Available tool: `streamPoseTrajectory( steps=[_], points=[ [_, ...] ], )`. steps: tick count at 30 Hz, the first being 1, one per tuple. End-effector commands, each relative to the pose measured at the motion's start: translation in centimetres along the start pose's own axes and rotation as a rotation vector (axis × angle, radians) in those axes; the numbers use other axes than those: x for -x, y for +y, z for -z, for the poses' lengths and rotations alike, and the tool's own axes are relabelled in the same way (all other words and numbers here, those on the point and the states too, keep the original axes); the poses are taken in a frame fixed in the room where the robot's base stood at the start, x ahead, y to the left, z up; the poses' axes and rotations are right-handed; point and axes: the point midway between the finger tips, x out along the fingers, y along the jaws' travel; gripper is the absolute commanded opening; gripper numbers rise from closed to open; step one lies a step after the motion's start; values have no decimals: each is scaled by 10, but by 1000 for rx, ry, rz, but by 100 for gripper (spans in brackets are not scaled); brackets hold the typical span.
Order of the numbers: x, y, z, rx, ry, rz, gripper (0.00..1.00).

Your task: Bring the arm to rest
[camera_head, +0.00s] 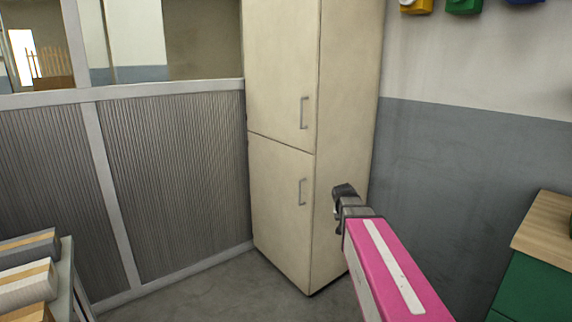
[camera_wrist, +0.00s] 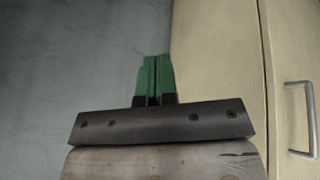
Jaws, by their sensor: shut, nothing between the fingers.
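My gripper (camera_wrist: 155,78) shows in the wrist view with its two green fingers together and nothing between them. In the head view my pink arm reaches up from the lower right, and its dark end is in front of the right side of a tall cream cabinet (camera_head: 282,70). The fingers cannot be made out there. The cabinet also shows at the right of the wrist view (camera_wrist: 222,60), with a metal handle (camera_wrist: 300,120) at the far right. Both cabinet doors look shut.
A ribbed grey partition (camera_head: 175,190) stands left of the cabinet. Striped boxes (camera_head: 28,270) lie on a stand at lower left. A green unit with a wooden top (camera_head: 545,230) is at the right. Bare floor (camera_head: 215,295) shows before the cabinet.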

Motion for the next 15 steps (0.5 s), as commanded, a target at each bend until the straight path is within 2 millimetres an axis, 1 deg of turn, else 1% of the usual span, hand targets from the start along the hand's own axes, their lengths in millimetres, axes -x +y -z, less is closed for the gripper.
streamPoseTrajectory(
  steps=[1, 2, 3, 5, 6, 8, 9, 12, 15],
  points=[
    [-6, -2, -36, 33, -50, 19, 0],
    [-10, -4, -52, 53, -78, 33, 0],
    [-14, -6, -74, 79, -116, 51, 0],
    [-20, -9, -106, 118, -170, 79, 0],
    [-22, -11, -127, 142, -205, 99, 0],
    [-25, -14, -155, 178, -253, 129, 0],
    [-26, -15, -173, 199, -283, 148, 0],
    [-27, -18, -207, 242, -341, 189, 0],
    [-27, -20, -229, 270, -378, 219, 0]
  ],
)
